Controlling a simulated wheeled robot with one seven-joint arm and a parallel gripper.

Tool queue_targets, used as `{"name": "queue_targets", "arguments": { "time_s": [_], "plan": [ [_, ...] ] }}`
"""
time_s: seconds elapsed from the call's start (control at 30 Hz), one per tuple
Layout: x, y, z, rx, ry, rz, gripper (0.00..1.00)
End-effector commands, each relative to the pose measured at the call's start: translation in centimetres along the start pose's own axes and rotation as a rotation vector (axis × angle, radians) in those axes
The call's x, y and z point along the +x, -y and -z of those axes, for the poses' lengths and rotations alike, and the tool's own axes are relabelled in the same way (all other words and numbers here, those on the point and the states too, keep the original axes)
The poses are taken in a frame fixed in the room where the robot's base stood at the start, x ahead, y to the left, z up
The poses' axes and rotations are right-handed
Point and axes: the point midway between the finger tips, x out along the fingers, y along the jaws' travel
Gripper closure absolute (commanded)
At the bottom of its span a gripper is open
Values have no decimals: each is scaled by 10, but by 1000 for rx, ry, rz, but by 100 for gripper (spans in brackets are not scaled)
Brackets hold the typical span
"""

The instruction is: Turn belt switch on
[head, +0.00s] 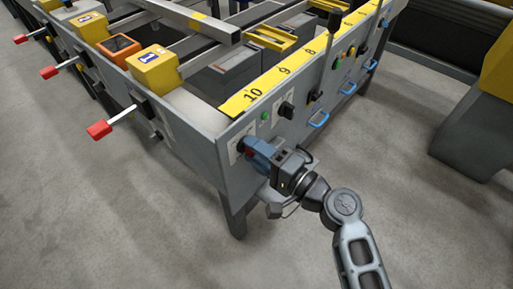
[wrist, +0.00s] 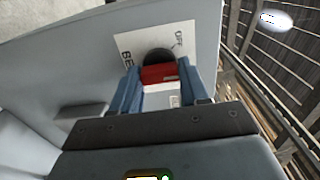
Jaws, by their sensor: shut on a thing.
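The belt switch shows in the wrist view as a red handle (wrist: 159,73) on a round black base, in front of a white label plate (wrist: 132,42) with part of "BE" and "OFF" readable. In the head view the plate is on the grey end panel of the runout table (head: 205,140), at its near corner. My gripper (head: 250,150) is at the switch, its blue fingers on both sides of the red handle and shut on it. The fingers also show in the wrist view (wrist: 158,88). The gripper body hides most of the switch in the head view.
On the same panel, to the right, are a green button (head: 265,115), a black rotary knob (head: 287,109) and blue handles (head: 318,120). Red-tipped levers (head: 99,130) stick out on the left side. The concrete floor (head: 130,230) in front is clear.

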Motion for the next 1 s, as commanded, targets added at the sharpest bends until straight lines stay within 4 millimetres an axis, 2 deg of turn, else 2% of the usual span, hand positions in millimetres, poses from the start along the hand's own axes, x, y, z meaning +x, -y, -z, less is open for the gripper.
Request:
{"name": "queue_targets", "arguments": {
  "time_s": [0.6, 1.0],
  "plan": [
    [-1, 1, 1, 561, -3, -2, 86],
    [-1, -1, 1, 766, -4, -2, 86]
  ]
}}
